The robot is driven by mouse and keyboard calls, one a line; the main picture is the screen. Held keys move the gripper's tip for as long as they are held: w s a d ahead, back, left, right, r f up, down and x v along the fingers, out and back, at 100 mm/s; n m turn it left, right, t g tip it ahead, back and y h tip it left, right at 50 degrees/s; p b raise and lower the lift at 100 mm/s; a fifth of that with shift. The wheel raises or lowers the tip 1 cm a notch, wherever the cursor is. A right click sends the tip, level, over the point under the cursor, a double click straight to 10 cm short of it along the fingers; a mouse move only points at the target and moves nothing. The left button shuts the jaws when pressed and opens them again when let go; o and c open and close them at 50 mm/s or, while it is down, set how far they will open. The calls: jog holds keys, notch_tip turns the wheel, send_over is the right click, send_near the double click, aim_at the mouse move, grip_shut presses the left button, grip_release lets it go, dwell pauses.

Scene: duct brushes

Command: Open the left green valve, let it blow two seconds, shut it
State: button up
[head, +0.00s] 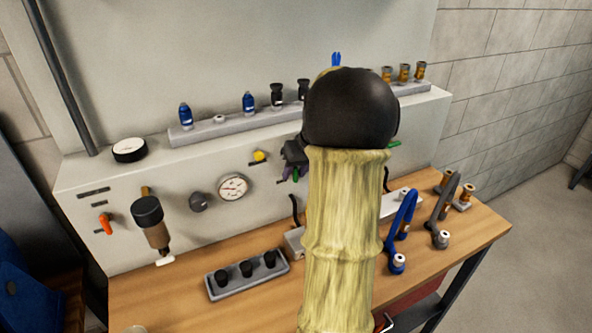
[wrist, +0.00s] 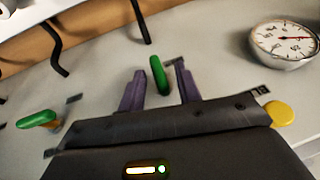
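The left green valve (wrist: 158,75) has a small green handle on the grey panel. In the wrist view, which looks upside down against the head view, its handle stands roughly upright between my purple fingers.
A pressure gauge (head: 233,187) and a yellow button (head: 259,156) are left of my gripper. Black hose ends (wrist: 142,22) stick out below the valves. A grey block with black fittings (head: 247,276) and blue hose (head: 403,225) lie on the wooden bench (head: 160,299). My arm hides the middle.

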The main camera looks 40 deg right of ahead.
grip_shut()
jog(key=shift+d+y, duration=0.1)
jog(key=shift+y, duration=0.3)
dwell(0.6)
jog(key=shift+s+d+f+m+t+y, duration=0.2)
jog(key=shift+m+t+y, duration=0.6)
jog(key=shift+y, duration=1.35)
jog(key=shift+w+d+f+m+t+y, duration=0.2)
jog(key=shift+m+t+y, duration=0.6)
jog(key=shift+y, duration=1.4)
jog(key=shift+s+d+f+m+t+y, duration=0.15)
jog(key=shift+f+m+t+y, duration=0.2)
jog(key=shift+t+y, duration=1.35)
jog(key=shift+g+y, duration=0.5)
jog(key=shift+y, duration=0.05)
grip_release()
